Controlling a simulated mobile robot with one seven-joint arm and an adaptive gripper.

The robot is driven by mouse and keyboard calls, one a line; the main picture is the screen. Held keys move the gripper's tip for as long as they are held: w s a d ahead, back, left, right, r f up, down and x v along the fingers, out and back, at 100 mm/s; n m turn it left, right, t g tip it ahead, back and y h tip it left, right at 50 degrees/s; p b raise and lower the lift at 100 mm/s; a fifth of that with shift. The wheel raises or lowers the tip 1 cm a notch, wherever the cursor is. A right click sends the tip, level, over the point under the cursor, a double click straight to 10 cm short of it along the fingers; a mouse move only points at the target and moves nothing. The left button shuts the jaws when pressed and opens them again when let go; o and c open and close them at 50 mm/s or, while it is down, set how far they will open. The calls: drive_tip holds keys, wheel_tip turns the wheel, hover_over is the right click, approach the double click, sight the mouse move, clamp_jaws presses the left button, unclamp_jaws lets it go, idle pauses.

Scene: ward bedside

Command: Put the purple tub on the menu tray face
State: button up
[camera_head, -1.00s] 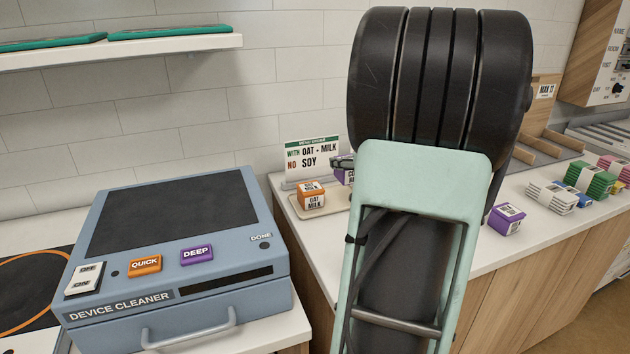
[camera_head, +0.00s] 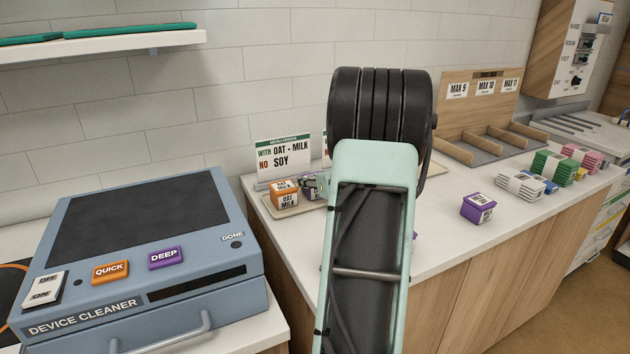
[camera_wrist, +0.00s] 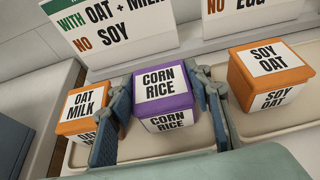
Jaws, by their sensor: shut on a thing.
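The purple tub (camera_wrist: 161,84), labelled CORN RICE, is upright between the two fingers of my gripper (camera_wrist: 160,112), which is shut on it. The beige menu tray (camera_wrist: 130,150) lies below the tub, with an orange OAT MILK tub (camera_wrist: 83,106) on its left part. I cannot tell whether the purple tub touches the tray. In the head view my gripper (camera_head: 314,184) is just right of the orange tub (camera_head: 285,195); my arm hides most of the purple tub.
A second tray with an orange SOY OAT tub (camera_wrist: 268,75) is close on the right. Another purple tub (camera_head: 478,208) stands on the counter, near several wrapped stacks. A blue device cleaner (camera_head: 140,255) is at the left.

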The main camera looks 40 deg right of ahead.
drive_tip(key=shift+f, duration=0.1)
drive_tip(key=o, duration=1.3)
drive_tip(key=shift+r, duration=0.3)
drive_tip(key=v, duration=1.2)
drive_tip(key=shift+p, duration=0.35)
drive_tip(key=shift+d+f, duration=0.1)
drive_tip(key=shift+f, duration=0.05)
